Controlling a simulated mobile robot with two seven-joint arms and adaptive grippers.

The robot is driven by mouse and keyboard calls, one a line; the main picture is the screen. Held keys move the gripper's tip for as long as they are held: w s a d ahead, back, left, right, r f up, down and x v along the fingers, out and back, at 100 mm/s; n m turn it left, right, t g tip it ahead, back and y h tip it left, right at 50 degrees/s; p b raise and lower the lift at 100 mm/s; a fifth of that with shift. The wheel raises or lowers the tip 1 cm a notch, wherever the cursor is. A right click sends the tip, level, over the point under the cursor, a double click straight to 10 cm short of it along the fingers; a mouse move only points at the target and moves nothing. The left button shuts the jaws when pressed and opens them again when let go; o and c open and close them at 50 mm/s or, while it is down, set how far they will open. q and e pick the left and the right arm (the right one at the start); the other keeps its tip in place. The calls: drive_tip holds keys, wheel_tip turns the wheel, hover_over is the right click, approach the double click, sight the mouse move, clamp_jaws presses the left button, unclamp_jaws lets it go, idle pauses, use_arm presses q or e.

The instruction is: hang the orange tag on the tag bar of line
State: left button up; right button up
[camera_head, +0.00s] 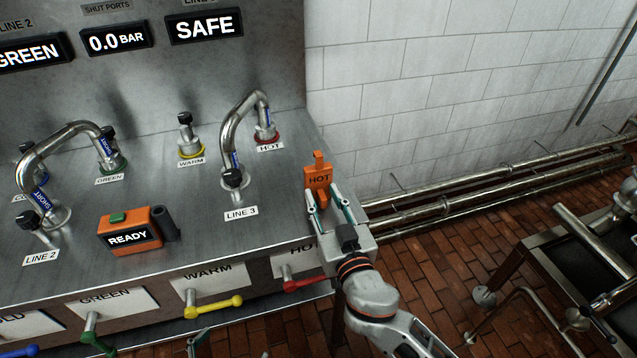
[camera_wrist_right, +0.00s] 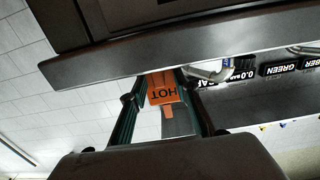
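The orange tag (camera_head: 318,177), lettered HOT, is over the right end of the steel bench. My right gripper (camera_head: 321,190) has its fingertips against the tag's two sides. The wrist view shows the tag (camera_wrist_right: 163,92) upside down between the fingers of the right gripper (camera_wrist_right: 164,78). From these views I cannot tell the gap between tag and bench. The LINE 3 label (camera_head: 241,214) lies to the tag's left, by a bent pipe (camera_head: 232,130). I cannot make out a tag bar. A small metal piece at the bottom edge may be my left gripper (camera_head: 197,342).
The bent pipe runs from LINE 3 to the red HOT port (camera_head: 266,135). The yellow WARM port (camera_head: 190,146) is open. An orange READY box (camera_head: 128,232) stands on the bench. Coloured levers, including the red one (camera_head: 306,284), project from the front. Pipes run along the tiled wall.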

clamp_jaws()
drive_tip(key=shift+r, duration=0.1)
